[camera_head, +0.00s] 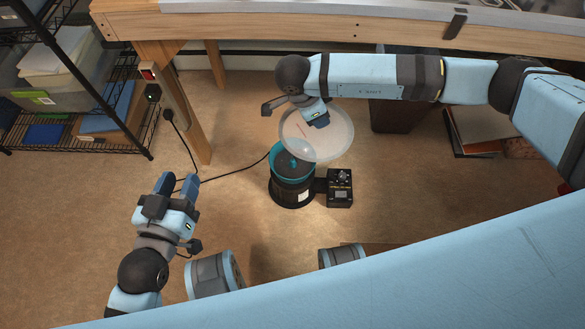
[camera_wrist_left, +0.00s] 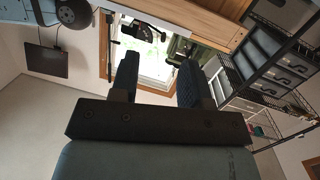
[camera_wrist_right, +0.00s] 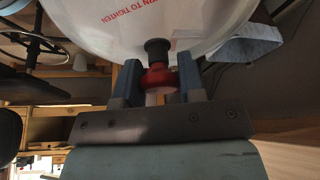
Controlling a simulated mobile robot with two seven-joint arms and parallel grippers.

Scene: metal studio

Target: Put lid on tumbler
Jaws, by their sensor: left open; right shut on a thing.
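The tumbler (camera_head: 292,184) is a dark machine with a teal upper rim and a white label, standing on the floor in the head view. The lid (camera_head: 325,134) is a translucent round dome held above and slightly right of the tumbler, covering part of its top from this angle. My right gripper (camera_head: 319,120) is shut on the lid; in the right wrist view its fingers (camera_wrist_right: 157,82) grip a red and black knob (camera_wrist_right: 158,72) at the center of the lid (camera_wrist_right: 130,25), which bears red lettering. My left gripper (camera_head: 183,184) is open and empty, left of the tumbler; its fingers also show in the left wrist view (camera_wrist_left: 158,80).
A black control box (camera_head: 340,188) joins the tumbler's right side. A black cord (camera_head: 235,172) runs left from it toward the wooden workbench leg (camera_head: 183,105). A wire shelf (camera_head: 75,120) stands at left.

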